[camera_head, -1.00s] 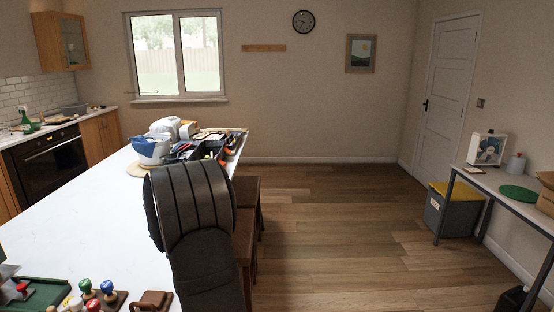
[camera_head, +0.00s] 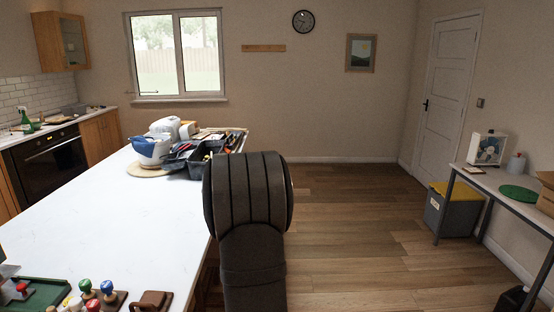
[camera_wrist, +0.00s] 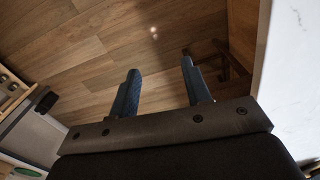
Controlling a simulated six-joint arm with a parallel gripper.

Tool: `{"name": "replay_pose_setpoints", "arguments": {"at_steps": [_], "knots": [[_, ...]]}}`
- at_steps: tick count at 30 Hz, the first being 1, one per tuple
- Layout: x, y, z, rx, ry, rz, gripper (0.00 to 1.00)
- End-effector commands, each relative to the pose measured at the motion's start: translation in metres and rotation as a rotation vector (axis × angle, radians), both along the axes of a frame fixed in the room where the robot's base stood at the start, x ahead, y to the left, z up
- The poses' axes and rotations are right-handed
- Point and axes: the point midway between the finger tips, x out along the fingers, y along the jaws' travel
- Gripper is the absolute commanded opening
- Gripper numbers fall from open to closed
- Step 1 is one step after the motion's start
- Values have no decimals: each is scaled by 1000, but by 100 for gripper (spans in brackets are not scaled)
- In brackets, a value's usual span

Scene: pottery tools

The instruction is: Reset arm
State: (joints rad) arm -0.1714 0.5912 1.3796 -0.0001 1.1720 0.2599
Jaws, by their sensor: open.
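My gripper (camera_wrist: 160,85) shows in the wrist view with its two blue-grey fingers apart and nothing between them. Below the fingers is bare wooden floor. In the head view my dark arm stands at the right edge of the white table (camera_head: 110,215) and hides part of that edge. The gripper itself is hidden in the head view.
A black tool tray (camera_head: 190,160) and a white-and-blue container (camera_head: 151,150) stand at the table's far end. Several stamps (camera_head: 107,291) and a green tray (camera_head: 38,295) are at its near end. A grey bin (camera_head: 452,212) stands by the right side table (camera_head: 508,190). The middle floor is clear.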

Motion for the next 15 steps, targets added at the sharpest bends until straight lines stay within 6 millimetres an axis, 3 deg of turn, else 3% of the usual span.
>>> {"name": "replay_pose_setpoints", "arguments": {"at_steps": [2, 15], "knots": [[-5, -10, 1, 1, -2, -2, 44], [-17, -11, 6, 0, -1, 34, 44]]}}
